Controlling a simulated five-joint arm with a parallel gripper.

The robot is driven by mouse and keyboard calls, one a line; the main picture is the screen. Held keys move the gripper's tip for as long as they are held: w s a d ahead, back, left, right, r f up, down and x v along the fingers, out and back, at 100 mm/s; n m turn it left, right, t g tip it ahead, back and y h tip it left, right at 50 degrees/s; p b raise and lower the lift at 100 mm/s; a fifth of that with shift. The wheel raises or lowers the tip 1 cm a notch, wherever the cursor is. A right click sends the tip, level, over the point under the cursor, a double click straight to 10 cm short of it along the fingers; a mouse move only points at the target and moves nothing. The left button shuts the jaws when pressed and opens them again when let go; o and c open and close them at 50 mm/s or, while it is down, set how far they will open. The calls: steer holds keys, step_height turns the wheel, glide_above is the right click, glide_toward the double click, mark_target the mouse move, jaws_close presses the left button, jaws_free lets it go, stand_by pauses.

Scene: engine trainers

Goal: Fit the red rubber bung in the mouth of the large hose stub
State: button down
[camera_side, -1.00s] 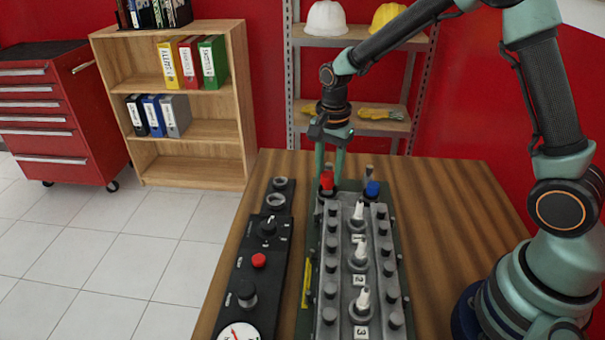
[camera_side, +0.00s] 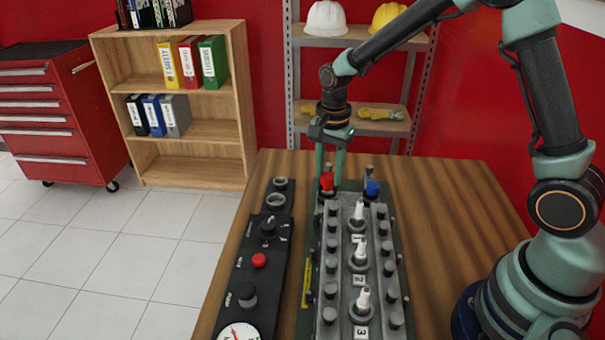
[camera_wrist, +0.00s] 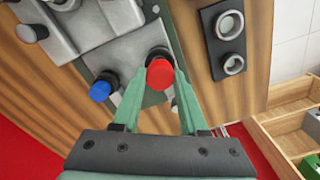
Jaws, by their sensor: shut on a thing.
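The red rubber bung (camera_side: 327,181) is between the fingertips of my gripper (camera_side: 328,173), at the far end of the grey engine block. In the wrist view the bung (camera_wrist: 160,74) shows its round red end between the two green fingers. A dark hose stub (camera_wrist: 158,52) shows directly behind the bung and is mostly covered by it. In the side view the bung appears upright, right above or in this stub. I cannot tell how deep it sits. A blue cap (camera_side: 372,188) stands on the neighbouring dark stub, just right of the bung in the side view.
The engine block (camera_side: 341,260) carries several white-tipped plugs and dark bolts. A black panel (camera_side: 262,240) with two ring sockets, a knob, a red button and a gauge lies to its left. Bare wooden table (camera_side: 450,235) is free on the right.

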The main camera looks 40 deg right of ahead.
steer(key=shift+f, duration=0.8)
stand_by(1.3)
jaws_free()
stand_by(0.3)
steer(key=shift+r, duration=3.5)
steer(key=shift+r, duration=0.1)
steer(key=s+d+r+n+t, duration=0.1)
steer(key=s+r+n+t, duration=0.4)
steer(key=s+r+n, duration=0.5)
steer(key=s+n, duration=0.4)
steer(key=shift+s+d+r, duration=0.2)
steer(key=shift+s+r, duration=0.1)
steer(key=shift+r, duration=0.1)
